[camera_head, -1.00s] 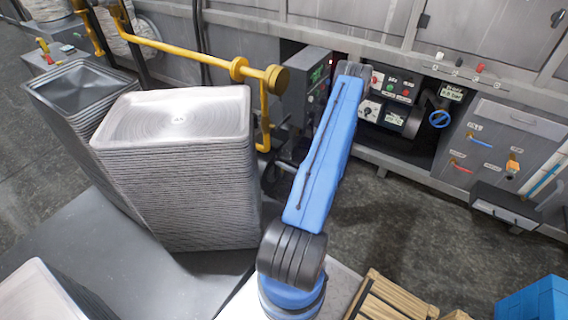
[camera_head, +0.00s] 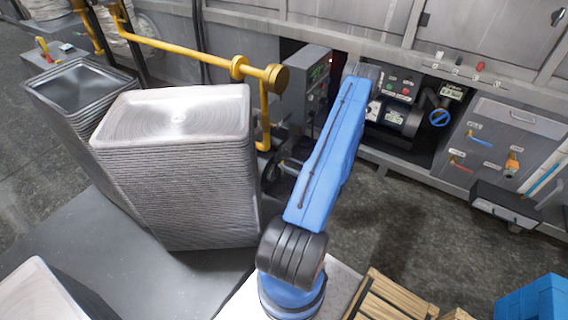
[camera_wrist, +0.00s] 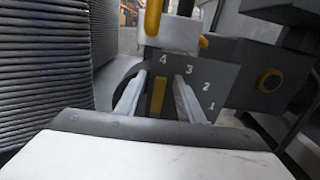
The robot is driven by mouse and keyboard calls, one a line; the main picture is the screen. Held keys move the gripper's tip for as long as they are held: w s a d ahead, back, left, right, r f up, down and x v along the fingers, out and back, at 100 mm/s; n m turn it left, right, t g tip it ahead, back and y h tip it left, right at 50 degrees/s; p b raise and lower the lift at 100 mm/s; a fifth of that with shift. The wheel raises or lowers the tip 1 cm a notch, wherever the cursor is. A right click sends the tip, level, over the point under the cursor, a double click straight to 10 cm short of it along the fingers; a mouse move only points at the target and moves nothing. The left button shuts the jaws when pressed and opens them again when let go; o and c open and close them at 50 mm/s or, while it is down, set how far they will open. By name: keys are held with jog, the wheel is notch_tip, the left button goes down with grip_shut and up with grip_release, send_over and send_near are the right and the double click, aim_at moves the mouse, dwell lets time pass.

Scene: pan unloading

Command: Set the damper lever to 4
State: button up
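The damper scale plate (camera_wrist: 225,85) is grey, with white numbers 4, 3, 2 and 1 running in an arc from upper left to lower right in the wrist view. A short upright yellow bar (camera_wrist: 158,95), which looks like the damper lever, stands just below the 4. My gripper (camera_wrist: 160,84) is open, with one finger on each side of this bar and visible gaps between. I cannot tell how deep the bar sits between the fingers. In the head view my blue arm hides the gripper, and I cannot make out the lever or scale.
A tall stack of metal pans (camera_head: 190,170) stands left of my arm; its layered side (camera_wrist: 45,70) is close on the left in the wrist view. A yellow pipe (camera_head: 185,52) runs behind it. A control box (camera_head: 308,85) and panels with knobs stand behind my arm.

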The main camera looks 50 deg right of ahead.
jog(key=s+d, duration=0.1)
jog(key=s, duration=1.3)
jog(key=shift+s, duration=0.4)
jog(key=shift+d, duration=0.15)
